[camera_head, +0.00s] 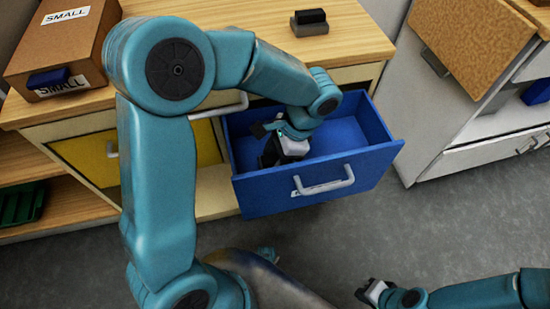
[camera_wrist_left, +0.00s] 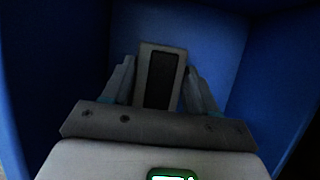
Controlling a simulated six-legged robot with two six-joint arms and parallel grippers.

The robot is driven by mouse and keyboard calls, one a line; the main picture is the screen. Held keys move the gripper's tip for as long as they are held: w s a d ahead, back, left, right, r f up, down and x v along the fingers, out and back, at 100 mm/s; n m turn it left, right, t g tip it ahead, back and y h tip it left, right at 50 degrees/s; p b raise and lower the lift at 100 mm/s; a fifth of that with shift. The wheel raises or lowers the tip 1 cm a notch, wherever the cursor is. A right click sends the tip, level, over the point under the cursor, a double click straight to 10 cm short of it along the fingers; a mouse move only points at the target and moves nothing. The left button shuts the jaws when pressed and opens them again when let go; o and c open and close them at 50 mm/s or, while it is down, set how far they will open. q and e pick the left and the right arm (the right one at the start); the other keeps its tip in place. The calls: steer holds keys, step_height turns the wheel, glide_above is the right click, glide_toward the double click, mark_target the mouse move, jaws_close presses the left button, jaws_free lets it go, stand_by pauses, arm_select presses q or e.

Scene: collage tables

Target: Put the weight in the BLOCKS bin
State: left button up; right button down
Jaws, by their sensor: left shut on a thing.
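My left gripper (camera_head: 268,144) reaches down into the open blue drawer (camera_head: 318,186). In the left wrist view, the left gripper's fingers (camera_wrist_left: 160,85) are closed on either side of a grey block with a dark face (camera_wrist_left: 161,80). The blue drawer walls (camera_wrist_left: 55,70) surround it. I cannot tell for sure whether this block is the weight, and its underside is hidden. In the head view the arm and gripper mostly hide it. No label reading BLOCKS is visible. My right gripper (camera_head: 368,291) is at the bottom, over the floor, and its opening is unclear.
A wooden box labelled SMALL (camera_head: 62,45) stands on the left of the wooden tabletop. A dark object on a grey base (camera_head: 309,22) is at the back. A yellow drawer front (camera_head: 90,155) is left of the blue drawer. White drawers (camera_head: 490,150) stand at the right; floor between is clear.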

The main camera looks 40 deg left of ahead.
arm_select(q)
steer(key=shift+f, duration=0.1)
steer(key=o, duration=1.5)
steer(key=p+v, duration=0.4)
steer(key=v, duration=0.8)
